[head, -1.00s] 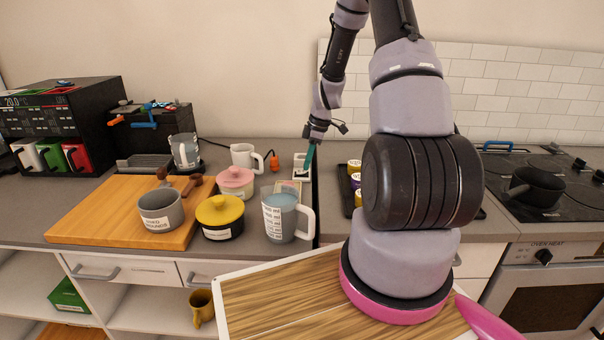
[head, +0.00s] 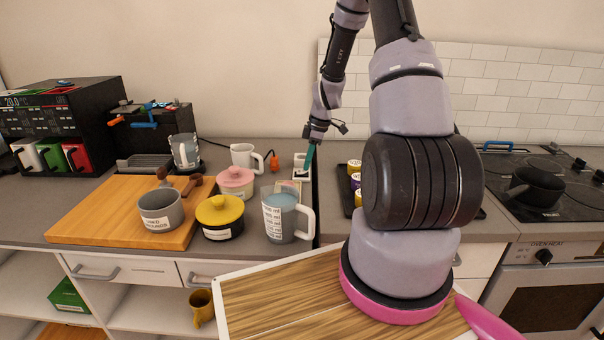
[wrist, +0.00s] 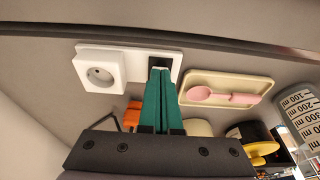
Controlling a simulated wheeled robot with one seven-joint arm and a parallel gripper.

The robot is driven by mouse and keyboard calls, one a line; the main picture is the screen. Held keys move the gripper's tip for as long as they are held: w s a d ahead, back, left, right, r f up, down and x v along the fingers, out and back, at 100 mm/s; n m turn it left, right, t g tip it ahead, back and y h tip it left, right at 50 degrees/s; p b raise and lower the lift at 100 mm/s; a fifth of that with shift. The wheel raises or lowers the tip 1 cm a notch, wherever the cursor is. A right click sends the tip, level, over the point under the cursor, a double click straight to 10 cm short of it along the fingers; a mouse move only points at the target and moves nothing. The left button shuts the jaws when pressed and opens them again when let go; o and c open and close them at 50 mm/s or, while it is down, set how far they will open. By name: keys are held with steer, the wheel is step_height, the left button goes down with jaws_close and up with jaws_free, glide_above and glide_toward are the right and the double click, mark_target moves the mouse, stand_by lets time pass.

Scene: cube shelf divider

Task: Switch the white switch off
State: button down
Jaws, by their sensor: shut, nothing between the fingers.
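The white switch panel (wrist: 122,54) shows in the wrist view, with a white socket block at its left and a dark switch recess (wrist: 161,62) at its right. It also shows in the head view (head: 300,159) on the counter near the right edge of the left worktop. My gripper (wrist: 163,72) is shut, its green fingers together and empty. The fingertips are at the dark recess and partly cover it. In the head view my gripper (head: 306,167) reaches down to the panel. I cannot tell whether the tips touch the switch or which way it is set.
A cream tray with a pink spoon (wrist: 210,94) lies beside the fingers. A measuring mug (head: 283,217), pink pot (head: 236,182), white mug (head: 243,157) and orange plug (head: 274,161) stand close by. The stove (head: 545,185) is at the right.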

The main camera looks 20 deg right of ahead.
steer(key=shift+f, duration=0.35)
stand_by(0.3)
steer(key=a+v, duration=0.1)
steer(key=v, duration=0.5)
steer(key=shift+w+a, duration=0.15)
steer(key=shift+w, duration=0.1)
steer(key=shift+r, duration=0.15)
steer(key=s+a+r+m+t+h, duration=0.1)
steer(key=s+r+m, duration=0.15)
steer(key=r, duration=0.75)
steer(key=s+a+r+m, duration=0.1)
steer(key=s+r+m, duration=0.15)
steer(key=r, duration=0.65)
steer(key=s+a+r+m+t, duration=0.2)
steer(key=s+r+m, duration=0.4)
steer(key=s, duration=0.4)
steer(key=s+a+r+m+t, duration=0.3)
steer(key=s+a+r+m, duration=0.2)
steer(key=s, duration=0.6)
steer(key=shift+s+a+r+m, duration=0.25)
steer(key=shift+r+m, duration=0.2)
steer(key=shift+m, duration=0.35)
